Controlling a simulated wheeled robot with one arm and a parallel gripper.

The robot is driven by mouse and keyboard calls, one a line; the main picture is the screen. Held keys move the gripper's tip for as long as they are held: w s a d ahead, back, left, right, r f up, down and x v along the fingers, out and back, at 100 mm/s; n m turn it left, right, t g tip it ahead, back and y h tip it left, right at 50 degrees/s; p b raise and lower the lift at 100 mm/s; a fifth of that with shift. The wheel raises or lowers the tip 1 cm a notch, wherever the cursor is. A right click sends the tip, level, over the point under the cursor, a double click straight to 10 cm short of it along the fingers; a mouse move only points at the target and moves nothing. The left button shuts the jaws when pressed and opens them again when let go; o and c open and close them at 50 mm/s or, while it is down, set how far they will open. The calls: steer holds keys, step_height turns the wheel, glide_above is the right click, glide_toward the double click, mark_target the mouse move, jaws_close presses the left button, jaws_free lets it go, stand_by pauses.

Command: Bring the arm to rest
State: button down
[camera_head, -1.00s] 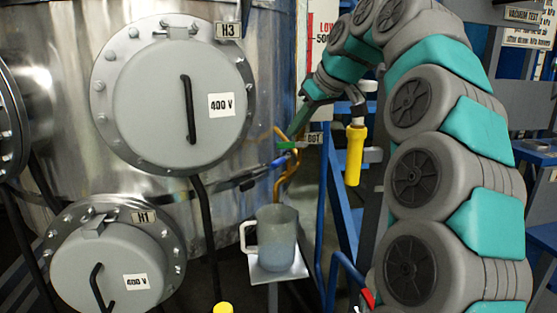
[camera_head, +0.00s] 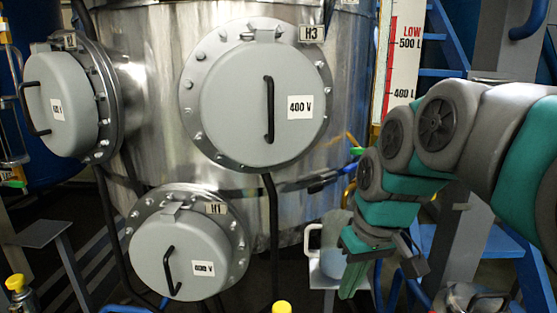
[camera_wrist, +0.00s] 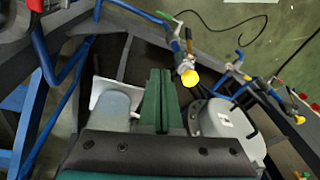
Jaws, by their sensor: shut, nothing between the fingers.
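My arm, grey with teal bands, reaches in from the right in the head view and bends downward. My gripper (camera_head: 350,284) points down in front of the jug and hides part of it. In the wrist view the green fingers of my gripper (camera_wrist: 160,98) lie together, shut, with nothing between them. The translucent jug (camera_head: 331,238) stands on a small stand beside the steel tank. The jug also shows in the wrist view (camera_wrist: 114,105), left of the fingers and apart from them.
The steel tank (camera_head: 165,100) carries grey round covers, including the H3 cover (camera_head: 235,95) and the H1 cover (camera_head: 180,250). A yellow-ended valve (camera_wrist: 188,77) is close right of the fingers in the wrist view. Blue steps (camera_head: 500,243) and a level scale (camera_head: 403,60) stand at the right.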

steer(key=s+d+f+m+g+h, duration=0.1)
steer(key=s+f, duration=0.6)
steer(key=s, duration=0.2)
steer(key=s+d+f+m+g, duration=0.2)
steer(key=s+f, duration=0.5)
steer(key=s, duration=0.3)
steer(key=shift+h, duration=0.4)
